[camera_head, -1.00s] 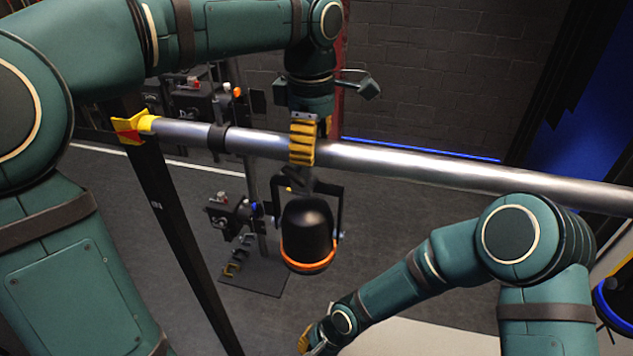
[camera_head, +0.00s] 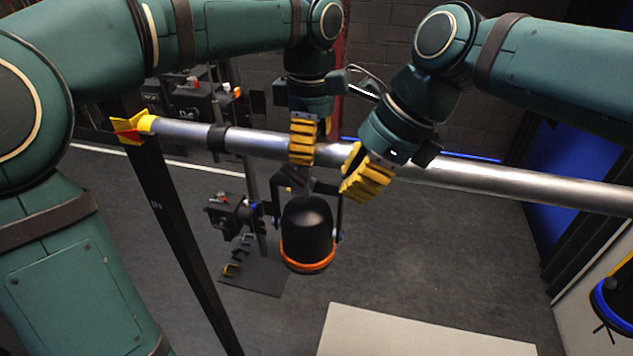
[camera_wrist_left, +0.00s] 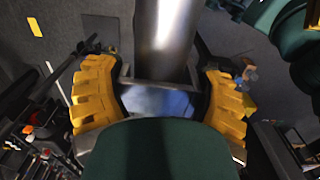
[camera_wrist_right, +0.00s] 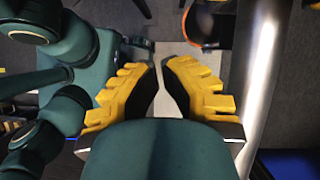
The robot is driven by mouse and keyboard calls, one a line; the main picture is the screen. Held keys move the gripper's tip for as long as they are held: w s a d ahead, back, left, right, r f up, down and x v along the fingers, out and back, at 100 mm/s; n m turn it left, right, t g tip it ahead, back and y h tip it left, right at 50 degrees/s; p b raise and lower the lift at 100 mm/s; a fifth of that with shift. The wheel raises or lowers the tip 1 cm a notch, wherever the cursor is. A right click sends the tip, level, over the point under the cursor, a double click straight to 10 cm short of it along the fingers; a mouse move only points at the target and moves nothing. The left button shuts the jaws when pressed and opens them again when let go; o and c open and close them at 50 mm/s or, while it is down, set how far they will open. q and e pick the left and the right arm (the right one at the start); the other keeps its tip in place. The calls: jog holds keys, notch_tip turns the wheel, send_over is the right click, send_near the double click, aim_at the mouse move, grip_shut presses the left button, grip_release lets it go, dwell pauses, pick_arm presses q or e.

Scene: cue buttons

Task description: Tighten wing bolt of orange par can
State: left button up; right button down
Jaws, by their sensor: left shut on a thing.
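The orange par can (camera_head: 308,228) is a black can with an orange rim, hanging below the metal pipe (camera_head: 480,184) by a black yoke. Its rim shows at the top of the right wrist view (camera_wrist_right: 207,44). My left gripper (camera_head: 302,165) is shut on the par can's clamp (camera_wrist_left: 158,98) at the pipe. My right gripper (camera_head: 350,195) is beside the yoke's right side, in front of the pipe. Its fingers (camera_wrist_right: 162,64) are a narrow gap apart, with nothing visible between them. I cannot make out the wing bolt; the clamp is largely hidden behind my left fingers.
The pipe rests at its left end on a yellow-and-red bracket (camera_head: 132,127) atop a black post (camera_head: 185,240). A rack with dark lamps (camera_head: 232,215) stands behind. A pale board (camera_head: 420,332) lies below; a blue-rimmed lamp (camera_head: 612,305) is at the right edge.

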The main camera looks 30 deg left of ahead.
aim_at(296, 173)
jog(key=w+d+r+m+y, duration=0.2)
jog(key=w+r, duration=0.1)
jog(key=r, duration=0.3)
jog(key=w+a+x, duration=0.1)
jog(key=x, duration=1.2)
jog(key=shift+a+t, duration=0.2)
jog(key=shift+t, duration=0.1)
jog(key=shift+f+y, duration=0.25)
jog(key=shift+y, duration=0.4)
jog(key=shift+f+y, duration=0.3)
jog(key=shift+y, duration=0.35)
pick_arm(q)
jog(key=shift+d, duration=0.1)
pick_arm(e)
jog(key=shift+s+a+f+g+y, duration=0.1)
jog(key=shift+a+f+g+y, duration=0.25)
jog(key=shift+y, duration=0.55)
jog(key=shift+s+a+f+g+y, duration=0.15)
jog(key=shift+f+y, duration=0.25)
jog(key=shift+y, duration=0.5)
jog(key=shift+a+f+g+y, duration=0.3)
jog(key=shift+f+y, duration=0.1)
jog(key=shift+y, duration=0.5)
pick_arm(q)
jog(key=shift+f, duration=0.1)
